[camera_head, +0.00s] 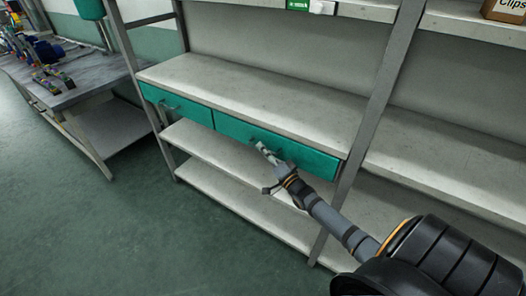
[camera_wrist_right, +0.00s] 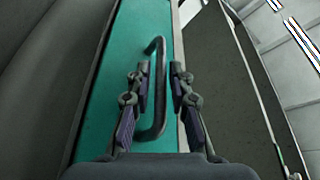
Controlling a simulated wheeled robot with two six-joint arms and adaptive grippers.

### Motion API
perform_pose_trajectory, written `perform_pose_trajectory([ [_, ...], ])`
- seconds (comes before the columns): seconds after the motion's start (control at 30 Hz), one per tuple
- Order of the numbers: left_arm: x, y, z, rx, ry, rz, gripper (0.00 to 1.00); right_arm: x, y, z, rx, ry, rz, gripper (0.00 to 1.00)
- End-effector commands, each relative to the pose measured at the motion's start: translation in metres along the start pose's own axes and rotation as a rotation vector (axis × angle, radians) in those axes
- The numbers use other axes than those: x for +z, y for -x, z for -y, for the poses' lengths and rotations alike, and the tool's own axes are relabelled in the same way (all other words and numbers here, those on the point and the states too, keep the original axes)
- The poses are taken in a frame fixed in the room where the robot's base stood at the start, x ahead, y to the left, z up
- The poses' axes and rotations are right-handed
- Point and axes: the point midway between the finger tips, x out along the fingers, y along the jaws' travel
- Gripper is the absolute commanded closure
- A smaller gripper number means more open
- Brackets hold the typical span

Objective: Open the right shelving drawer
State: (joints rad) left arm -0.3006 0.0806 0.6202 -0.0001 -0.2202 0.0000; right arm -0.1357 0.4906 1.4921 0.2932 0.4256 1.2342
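The right shelving drawer (camera_head: 313,160) is a teal front under the shelf board, and it looks shut, in line with the left drawer. It fills the middle of the right wrist view (camera_wrist_right: 118,75). Its dark bar handle (camera_wrist_right: 160,95) lies between the two fingers of my right gripper (camera_wrist_right: 160,80). The fingers stand apart on either side of the bar, with a gap visible at least on its right side. In the head view my right gripper (camera_head: 268,152) is at the drawer front and hides part of the handle. My left gripper is not in view.
The left teal drawer (camera_head: 176,103) is beside it, shut, with its own handle. Grey shelf boards (camera_head: 225,160) lie below, and a metal upright (camera_head: 372,125) stands to the right. A workbench (camera_head: 85,75) is at the left. The green floor (camera_head: 130,225) in front is clear.

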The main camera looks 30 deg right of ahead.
Motion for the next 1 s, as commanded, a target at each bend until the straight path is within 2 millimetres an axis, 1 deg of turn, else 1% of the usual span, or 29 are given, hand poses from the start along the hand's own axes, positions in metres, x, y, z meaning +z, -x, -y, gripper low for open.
perform_pose_trajectory([
  [0.1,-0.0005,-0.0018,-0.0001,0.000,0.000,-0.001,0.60,0.0002,-0.0076,-0.0006,0.001,0.001,-0.001,0.79],
  [0.37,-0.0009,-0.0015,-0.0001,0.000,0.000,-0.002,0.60,0.0001,-0.0087,-0.0004,0.002,0.001,0.001,0.79],
  [0.5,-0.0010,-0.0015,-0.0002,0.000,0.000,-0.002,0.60,0.0001,-0.0086,-0.0003,0.002,0.001,0.001,0.98],
  [0.53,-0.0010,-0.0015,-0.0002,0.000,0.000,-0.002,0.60,0.0001,-0.0086,-0.0003,0.002,0.001,0.001,1.00],
  [1.0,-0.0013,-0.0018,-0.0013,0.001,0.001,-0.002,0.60,0.0002,-0.0083,-0.0006,0.002,0.002,0.001,1.00],
])
